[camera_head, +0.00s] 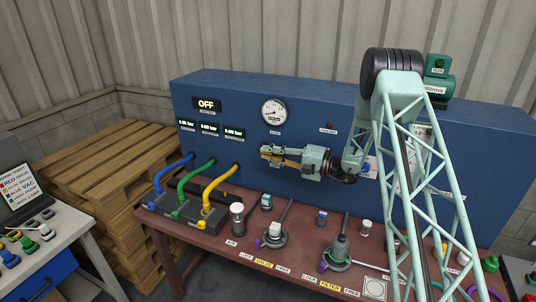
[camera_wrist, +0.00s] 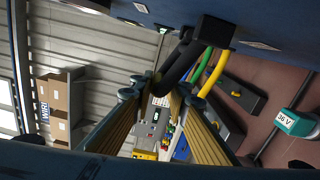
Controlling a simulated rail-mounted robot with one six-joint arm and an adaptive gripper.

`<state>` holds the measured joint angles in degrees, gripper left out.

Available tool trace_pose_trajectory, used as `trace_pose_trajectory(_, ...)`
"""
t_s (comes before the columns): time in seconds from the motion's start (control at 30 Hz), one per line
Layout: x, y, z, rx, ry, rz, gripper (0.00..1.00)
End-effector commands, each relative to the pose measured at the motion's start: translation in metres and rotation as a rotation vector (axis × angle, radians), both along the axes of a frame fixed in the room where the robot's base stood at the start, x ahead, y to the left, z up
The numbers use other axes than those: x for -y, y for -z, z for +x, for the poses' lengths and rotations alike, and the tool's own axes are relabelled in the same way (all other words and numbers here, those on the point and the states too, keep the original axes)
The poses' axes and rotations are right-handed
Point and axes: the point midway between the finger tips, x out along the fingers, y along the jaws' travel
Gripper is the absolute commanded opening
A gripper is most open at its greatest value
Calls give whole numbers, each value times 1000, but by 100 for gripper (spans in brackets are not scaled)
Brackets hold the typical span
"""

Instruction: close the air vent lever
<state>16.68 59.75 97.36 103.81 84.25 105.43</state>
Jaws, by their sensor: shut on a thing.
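My gripper (camera_head: 268,154) is up against the front of the blue cabinet (camera_head: 330,105), below the round gauge and pointing left. In the wrist view its two ribbed fingers (camera_wrist: 160,96) close in around a black curved bar, which I take to be the air vent lever (camera_wrist: 172,70). The bar comes out of a black block (camera_wrist: 214,30) on the blue panel. The lever is not distinguishable in the head view, where my gripper covers that spot. The exact contact at the fingertips is partly hidden.
Blue, green and yellow hoses (camera_head: 220,180) run from the cabinet to dark blocks at the left. The red-brown bench (camera_head: 190,238) below carries a grey valve (camera_head: 275,236), a green valve (camera_head: 338,248) and small labelled blocks. A display reads OFF (camera_head: 206,104). Pallets stand at the left.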

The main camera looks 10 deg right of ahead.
Motion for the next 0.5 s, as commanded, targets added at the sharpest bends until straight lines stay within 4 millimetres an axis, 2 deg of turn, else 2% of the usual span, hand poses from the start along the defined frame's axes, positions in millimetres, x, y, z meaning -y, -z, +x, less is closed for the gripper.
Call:
trace_pose_trajectory(0.07, 3, -3, 3, 7, 7, -2, 0)
trace_pose_trajectory(0.1, 3, -3, 3, 7, 7, -2, 15)
trace_pose_trajectory(0.23, 2, -2, 3, 5, 5, -2, 26)
trace_pose_trajectory(0.5, 1, -1, 1, 2, 3, -1, 26)
